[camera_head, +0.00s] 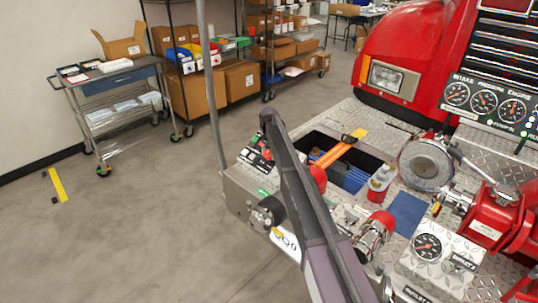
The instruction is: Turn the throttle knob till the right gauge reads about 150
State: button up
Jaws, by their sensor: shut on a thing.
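The dark panel (491,119) on the red truck at the right carries a row of three dials. The right gauge (512,109) has a dark face and a thin needle; its reading is too small to make out. I cannot pick out the throttle knob for certain; my arm covers part of the bumper. My arm rises from the bottom middle, across the left part of the bumper. I cannot make out my gripper's fingers in this view, nor what they touch.
A cart (112,97) stands farther left. Floor between is clear.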

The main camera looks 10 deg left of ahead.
jog(key=shift+s, duration=0.1)
jog(key=m+t, duration=0.1)
jog(key=m, duration=0.1)
jog(key=m+y, duration=0.1)
jog(key=m, duration=0.1)
jog(key=shift+s+d+f+t+y+b, duration=0.1)
jog(key=shift+d+t+y+b, duration=0.1)
jog(key=shift+t+y+b, duration=0.15)
jog(key=m+t+b, duration=0.1)
jog(key=m+t, duration=0.1)
jog(key=m, duration=0.2)
jog(key=shift+y, duration=0.35)
jog(key=shift+t, duration=0.25)
jog(key=o, duration=1.2)
jog(key=shift+c, duration=0.2)
jog(key=shift+a, duration=0.1)
